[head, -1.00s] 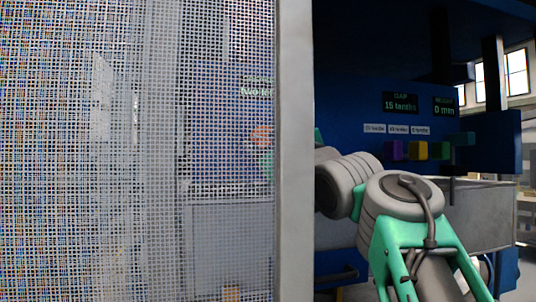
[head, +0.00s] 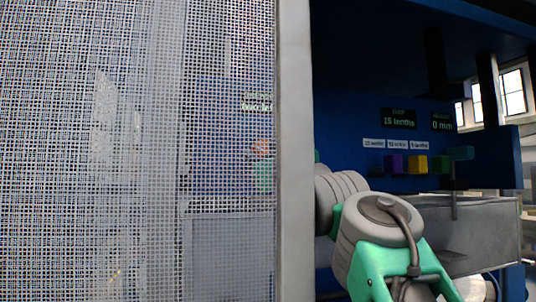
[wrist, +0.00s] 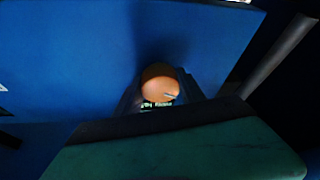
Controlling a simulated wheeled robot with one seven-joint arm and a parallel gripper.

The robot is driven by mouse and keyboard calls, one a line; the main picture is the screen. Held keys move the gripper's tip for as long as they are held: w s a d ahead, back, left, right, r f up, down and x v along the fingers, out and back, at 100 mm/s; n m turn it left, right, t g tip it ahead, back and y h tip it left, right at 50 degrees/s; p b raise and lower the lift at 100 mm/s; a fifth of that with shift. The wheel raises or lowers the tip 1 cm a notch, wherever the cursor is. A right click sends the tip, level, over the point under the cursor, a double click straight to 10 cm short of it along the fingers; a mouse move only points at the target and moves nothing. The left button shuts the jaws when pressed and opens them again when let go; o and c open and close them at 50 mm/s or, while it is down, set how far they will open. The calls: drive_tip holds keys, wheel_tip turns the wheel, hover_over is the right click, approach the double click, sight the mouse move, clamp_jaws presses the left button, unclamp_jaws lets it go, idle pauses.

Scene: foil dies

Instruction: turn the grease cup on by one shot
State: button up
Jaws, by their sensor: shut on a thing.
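The grease cup (wrist: 160,84) shows in the wrist view as a round orange cap with a small pale mark, against a blue panel. A small lit label, too small to read surely, is just below it. My gripper (wrist: 165,108) shows as a dark-edged green finger across the bottom of the wrist view; it is shut on the cup, though the contact itself is partly hidden. In the head view a blurred orange spot (head: 262,147) shows through the mesh, with green below it. My arm passes behind the grey post there, and the gripper is not clear.
A mesh screen (head: 130,150) and grey post (head: 294,150) cover the left half of the head view. On the blue machine, a display (head: 398,118) reads 15 tenths and another (head: 442,123) 0 mm. Coloured blocks (head: 417,164) sit below. A grey trough (head: 480,235) is at right.

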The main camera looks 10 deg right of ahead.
drive_tip(key=o, duration=1.4)
drive_tip(key=shift+c, duration=0.2)
drive_tip(key=shift+s+f, duration=0.1)
drive_tip(key=shift+s, duration=0.1)
drive_tip(key=b+v, duration=0.2)
drive_tip(key=v, duration=0.5)
drive_tip(key=shift+s, duration=0.2)
